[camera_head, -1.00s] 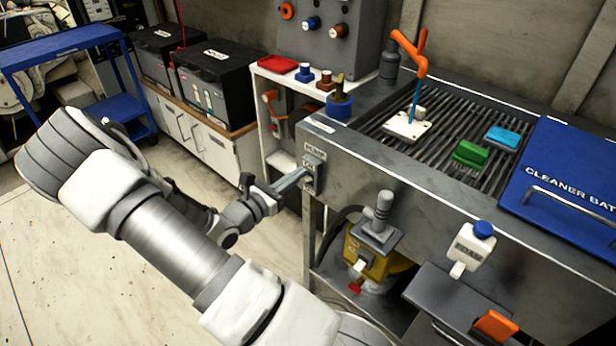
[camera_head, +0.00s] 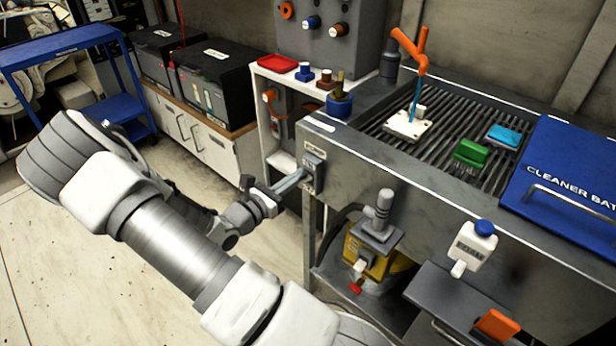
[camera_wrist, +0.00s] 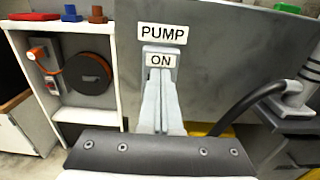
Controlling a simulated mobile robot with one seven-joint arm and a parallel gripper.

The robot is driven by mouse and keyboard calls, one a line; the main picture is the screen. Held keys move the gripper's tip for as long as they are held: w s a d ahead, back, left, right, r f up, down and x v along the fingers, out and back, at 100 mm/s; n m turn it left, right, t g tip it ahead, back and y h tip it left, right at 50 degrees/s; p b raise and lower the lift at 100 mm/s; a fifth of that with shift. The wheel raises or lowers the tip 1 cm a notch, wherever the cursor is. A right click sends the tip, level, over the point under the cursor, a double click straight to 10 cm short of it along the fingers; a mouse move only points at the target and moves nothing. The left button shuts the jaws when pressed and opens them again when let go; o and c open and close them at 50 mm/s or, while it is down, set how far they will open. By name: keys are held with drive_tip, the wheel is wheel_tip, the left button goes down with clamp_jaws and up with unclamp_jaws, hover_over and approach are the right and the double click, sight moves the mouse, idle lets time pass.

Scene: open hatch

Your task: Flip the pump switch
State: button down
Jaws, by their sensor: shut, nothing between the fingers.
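The pump switch (camera_head: 314,172) is a small grey box on the left end of the metal wash basin's front face. In the wrist view a white PUMP label (camera_wrist: 163,32) sits above it, and an ON label (camera_wrist: 160,60) shows on its upper part. My gripper (camera_head: 301,174) is shut and empty, its fingertips right at the switch. In the wrist view the shut fingers of my gripper (camera_wrist: 160,82) cover the part below the ON label, so the lever and its position are hidden. I cannot tell whether the fingertips touch it.
The basin (camera_head: 400,205) has a slatted top with a blue lid (camera_head: 565,165) at right. A yellow pump unit (camera_head: 372,262) stands beneath. A white shelf unit (camera_head: 283,125) stands left of the switch. A black hose (camera_wrist: 245,105) runs right of the fingers. Open floor lies at left.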

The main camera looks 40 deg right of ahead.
drive_tip(key=shift+a+f+b, duration=0.2)
drive_tip(key=shift+f+b, duration=0.05)
drive_tip(key=shift+f, duration=0.25)
drive_tip(key=shift+a+f+b, duration=0.2)
drive_tip(key=shift+f, duration=0.25)
idle(0.4)
drive_tip(key=shift+f, duration=0.3)
drive_tip(key=shift+r+p, duration=0.35)
drive_tip(key=shift+r, duration=0.15)
idle(0.7)
drive_tip(key=a+p, duration=0.1)
drive_tip(key=a, duration=0.6)
drive_tip(key=shift+s+p, duration=0.3)
drive_tip(key=shift+s, duration=0.05)
idle(0.5)
